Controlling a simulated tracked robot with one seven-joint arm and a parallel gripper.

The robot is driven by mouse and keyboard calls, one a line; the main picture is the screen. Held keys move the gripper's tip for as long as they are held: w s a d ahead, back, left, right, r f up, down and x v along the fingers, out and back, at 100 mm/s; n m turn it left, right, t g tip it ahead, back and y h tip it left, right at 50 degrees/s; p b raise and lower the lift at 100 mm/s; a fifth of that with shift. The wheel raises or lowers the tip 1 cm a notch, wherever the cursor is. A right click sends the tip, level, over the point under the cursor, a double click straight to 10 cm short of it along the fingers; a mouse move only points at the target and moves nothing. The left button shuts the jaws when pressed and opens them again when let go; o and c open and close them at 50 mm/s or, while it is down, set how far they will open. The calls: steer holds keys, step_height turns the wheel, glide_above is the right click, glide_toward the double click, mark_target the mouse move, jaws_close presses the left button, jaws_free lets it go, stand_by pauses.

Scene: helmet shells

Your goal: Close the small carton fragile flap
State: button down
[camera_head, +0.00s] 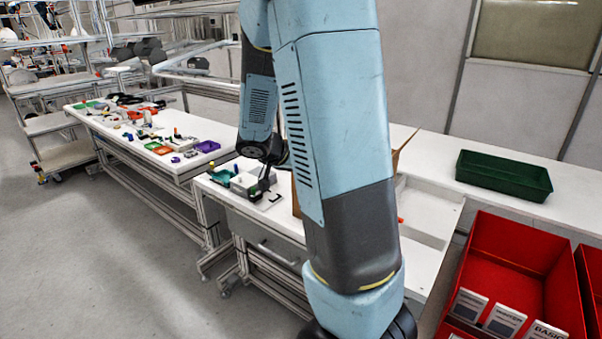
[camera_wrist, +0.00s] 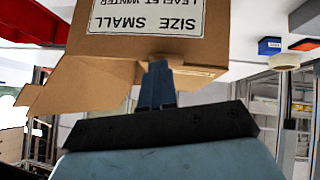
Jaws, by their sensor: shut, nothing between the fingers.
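The small carton (camera_wrist: 85,50) is brown cardboard and appears upside down in the wrist view, with a white "SIZE SMALL" label (camera_wrist: 145,17). A cardboard flap (camera_wrist: 45,97) sticks out at its left. My gripper (camera_wrist: 158,68) is shut and empty, its fingertips overlapping the carton's edge below the label; I cannot tell whether they touch. The fragile marking is not visible.
A green bin (camera_head: 503,175) stands on the white back bench. Red bins (camera_head: 515,265) with labels are at the lower right. A white tray (camera_head: 430,208) lies right of my arm. A left bench (camera_head: 165,155) holds several small parts. Grey floor (camera_head: 90,260) is clear at the left.

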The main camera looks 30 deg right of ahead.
steer(key=shift+s, duration=0.15)
steer(key=s+a+r, duration=0.1)
steer(key=a+r, duration=0.2)
steer(key=r, duration=0.3)
steer(key=s+a+r, duration=0.1)
steer(key=a+r, duration=0.2)
steer(key=r, duration=0.3)
steer(key=shift+s+a, duration=0.3)
steer(key=shift+a, duration=0.05)
steer(key=shift+r, duration=0.1)
steer(key=s+a+r+n+t+y, duration=0.1)
steer(key=s+a+n+y, duration=0.3)
steer(key=s, duration=0.5)
steer(key=s+a+r+n+t+y, duration=0.2)
steer(key=s+a+n+y, duration=0.3)
steer(key=s+a+n, duration=0.3)
steer(key=shift+s+a+n+t, duration=0.3)
steer(key=shift+s+a+t, duration=0.05)
steer(key=shift+s+t, duration=0.35)
